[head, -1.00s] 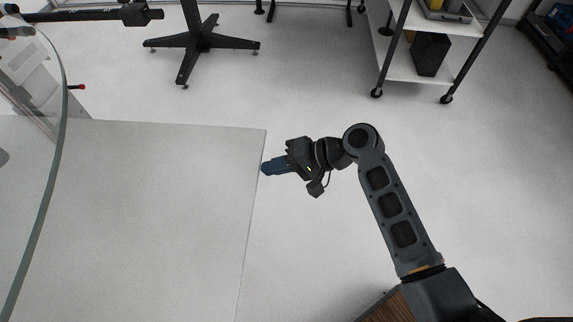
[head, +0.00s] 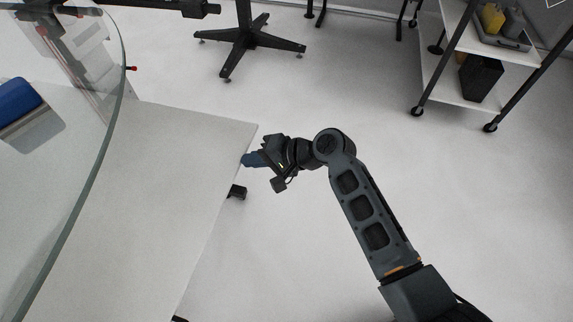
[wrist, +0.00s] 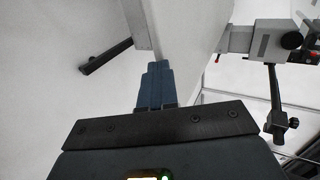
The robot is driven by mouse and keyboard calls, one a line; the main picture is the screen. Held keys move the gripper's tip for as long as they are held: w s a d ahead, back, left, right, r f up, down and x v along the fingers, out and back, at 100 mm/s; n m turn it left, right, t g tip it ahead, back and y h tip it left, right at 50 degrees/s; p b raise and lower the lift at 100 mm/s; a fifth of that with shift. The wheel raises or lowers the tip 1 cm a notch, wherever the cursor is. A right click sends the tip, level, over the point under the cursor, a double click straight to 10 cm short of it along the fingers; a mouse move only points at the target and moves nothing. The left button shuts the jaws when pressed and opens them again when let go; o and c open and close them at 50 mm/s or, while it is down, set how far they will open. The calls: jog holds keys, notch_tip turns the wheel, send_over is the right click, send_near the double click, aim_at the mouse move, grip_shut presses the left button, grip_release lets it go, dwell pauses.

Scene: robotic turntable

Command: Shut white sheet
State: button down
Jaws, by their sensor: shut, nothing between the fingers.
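The white sheet (head: 165,165) is a flat white panel on the left of the head view, standing out from the glass-edged turntable side. Its right edge slants down to the left. My gripper (head: 248,159) is shut and empty, with its blue fingers at the right edge of the sheet near its far corner. In the wrist view the shut fingers (wrist: 156,68) point at the white sheet (wrist: 188,35), close to its edge. I cannot tell whether they touch it.
Curved glass (head: 108,140) rims the left side, with a blue object (head: 18,98) behind it. A black stand foot (head: 245,40) is at the back. A wheeled shelf (head: 478,65) stands at the back right. A small black foot (head: 237,191) shows beside the sheet's edge.

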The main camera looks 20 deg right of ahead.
aim_at(177, 144)
jog(key=w+a+b, duration=0.1)
jog(key=w+a, duration=0.2)
jog(key=a, duration=0.1)
jog(key=w+a+b, duration=0.1)
jog(key=w+a, duration=0.3)
jog(key=a, duration=0.1)
jog(key=w+a+b, duration=0.2)
jog(key=w+a, duration=0.1)
jog(key=a, duration=0.1)
jog(key=shift+w+a+f, duration=0.1)
jog(key=shift+w+a, duration=0.65)
jog(key=shift+a, duration=0.1)
jog(key=shift+r, duration=0.2)
